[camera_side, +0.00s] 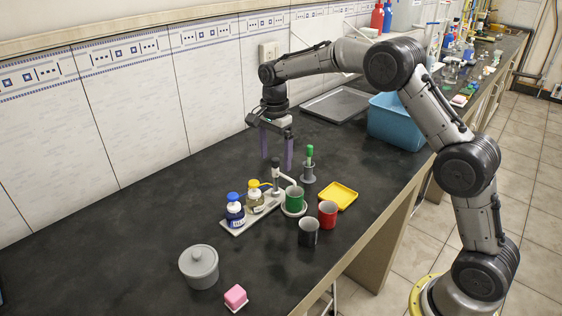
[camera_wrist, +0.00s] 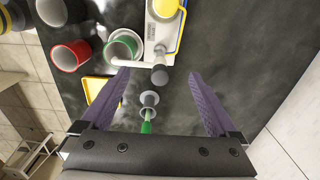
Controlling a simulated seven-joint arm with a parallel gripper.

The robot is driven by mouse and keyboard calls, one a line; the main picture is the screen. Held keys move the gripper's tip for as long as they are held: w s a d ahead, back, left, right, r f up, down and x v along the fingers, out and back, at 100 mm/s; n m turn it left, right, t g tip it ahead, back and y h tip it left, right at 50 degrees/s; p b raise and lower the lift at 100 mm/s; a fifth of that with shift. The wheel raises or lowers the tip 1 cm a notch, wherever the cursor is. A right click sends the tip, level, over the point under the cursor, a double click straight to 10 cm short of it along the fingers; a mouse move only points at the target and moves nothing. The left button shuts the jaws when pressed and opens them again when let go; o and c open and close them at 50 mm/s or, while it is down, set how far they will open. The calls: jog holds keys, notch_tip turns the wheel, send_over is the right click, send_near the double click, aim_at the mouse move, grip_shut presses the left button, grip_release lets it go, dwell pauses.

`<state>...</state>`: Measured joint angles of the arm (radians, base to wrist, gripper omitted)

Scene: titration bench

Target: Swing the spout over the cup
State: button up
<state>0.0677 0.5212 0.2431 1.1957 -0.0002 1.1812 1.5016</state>
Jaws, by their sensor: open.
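The spout is a thin white arm (camera_wrist: 133,63) reaching sideways from an upright post with a dark grey knob (camera_wrist: 158,77); the post also shows in the side view (camera_side: 276,172). The green cup (camera_side: 294,200) stands on a round white plate beside the post; it also shows in the wrist view (camera_wrist: 123,46). The spout's end lies close to this cup's rim; I cannot tell whether it is over the opening. My gripper (camera_side: 276,163) is open and empty, its purple fingers pointing down behind the post. In the wrist view the knob lies between and beyond the fingertips (camera_wrist: 159,73).
A red cup (camera_side: 327,214), black cup (camera_side: 308,233) and yellow tray (camera_side: 341,195) stand nearby. A green-handled tool (camera_side: 309,153) sits in a grey holder (camera_side: 308,173) near the gripper.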

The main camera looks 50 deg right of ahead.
jog(key=shift+r, duration=3.5)
